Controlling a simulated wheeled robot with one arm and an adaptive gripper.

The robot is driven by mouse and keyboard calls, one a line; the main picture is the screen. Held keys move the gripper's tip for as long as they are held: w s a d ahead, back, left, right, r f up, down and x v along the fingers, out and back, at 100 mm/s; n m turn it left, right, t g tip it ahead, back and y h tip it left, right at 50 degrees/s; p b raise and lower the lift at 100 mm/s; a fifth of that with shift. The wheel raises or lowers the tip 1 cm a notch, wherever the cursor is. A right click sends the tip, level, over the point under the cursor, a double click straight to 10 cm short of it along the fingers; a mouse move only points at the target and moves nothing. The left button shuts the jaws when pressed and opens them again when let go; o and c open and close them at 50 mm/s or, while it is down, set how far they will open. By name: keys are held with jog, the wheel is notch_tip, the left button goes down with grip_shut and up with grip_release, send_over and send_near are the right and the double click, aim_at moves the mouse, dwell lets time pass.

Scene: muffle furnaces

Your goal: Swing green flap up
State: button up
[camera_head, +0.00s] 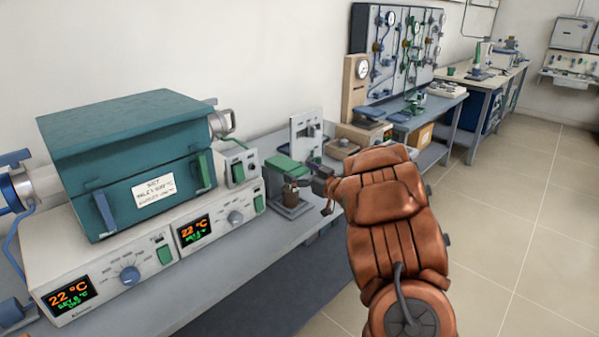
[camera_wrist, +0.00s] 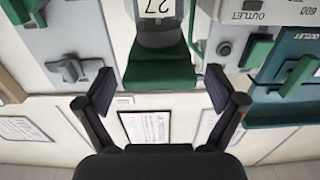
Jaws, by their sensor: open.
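A green flap (camera_head: 285,165) lies roughly level on a small grey device on the bench, in the middle of the head view. In the wrist view a wide green flap (camera_wrist: 160,70) shows beneath a plate marked 27, in line with the gap between my fingers. My gripper (camera_wrist: 160,90) is open, with one dark finger on each side and nothing between them. In the head view my gripper (camera_head: 325,187) is just right of the small device. I cannot tell whether a finger touches the flap.
A teal furnace (camera_head: 125,120) stands on a white control unit (camera_head: 155,265) with lit displays at the left. An upright white panel (camera_head: 306,133) stands behind the small device. A pipework board (camera_head: 400,48) is farther back. Open tiled floor (camera_head: 510,210) lies to the right.

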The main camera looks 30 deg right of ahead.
jog(key=shift+w, duration=0.2)
jog(key=c, duration=1.7)
